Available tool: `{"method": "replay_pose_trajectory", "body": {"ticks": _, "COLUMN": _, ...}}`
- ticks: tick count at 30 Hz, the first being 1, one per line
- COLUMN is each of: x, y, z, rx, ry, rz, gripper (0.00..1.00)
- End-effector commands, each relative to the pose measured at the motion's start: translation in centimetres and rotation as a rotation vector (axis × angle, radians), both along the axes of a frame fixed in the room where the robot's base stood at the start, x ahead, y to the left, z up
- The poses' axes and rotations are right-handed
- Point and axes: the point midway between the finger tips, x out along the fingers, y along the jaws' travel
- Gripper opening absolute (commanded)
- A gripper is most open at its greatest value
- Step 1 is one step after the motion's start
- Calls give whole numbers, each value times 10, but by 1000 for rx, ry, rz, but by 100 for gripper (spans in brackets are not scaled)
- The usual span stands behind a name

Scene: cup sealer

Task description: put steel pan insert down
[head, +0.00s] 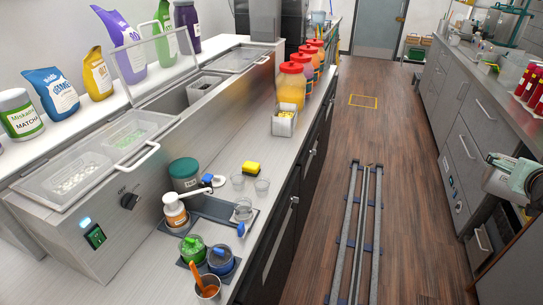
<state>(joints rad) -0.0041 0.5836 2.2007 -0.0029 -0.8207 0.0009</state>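A small rectangular steel-coloured pan (284,126) with yellow contents stands upright on the left counter, in front of the red-lidded jars. Another pan (203,86) sits inside the open well of the long steel prep unit (240,98), whose clear lid (152,55) is raised. I cannot tell which of these is the steel pan insert of the task. My gripper is not recognisable in this view, so its state and anything in it do not show.
Several red-lidded jars (291,87) line the counter. Closed clear lids (68,182) cover the near wells. Bottles, cups and a holder with green (192,248) and blue-lidded containers crowd the near counter. Floor rails (362,230) run down the aisle. A bare counter strip (232,143) lies beside the unit.

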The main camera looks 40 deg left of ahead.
Motion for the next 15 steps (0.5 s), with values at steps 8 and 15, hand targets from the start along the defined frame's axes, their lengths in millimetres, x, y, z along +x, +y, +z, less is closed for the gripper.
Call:
{"method": "replay_pose_trajectory", "body": {"ticks": 8, "x": 0, "y": 49, "z": -1, "rx": -2, "ry": -3, "rz": 74, "gripper": 64}}
{"method": "replay_pose_trajectory", "body": {"ticks": 15, "x": -8, "y": 134, "z": -3, "rx": -4, "ry": -6, "rz": 202, "gripper": 64}}
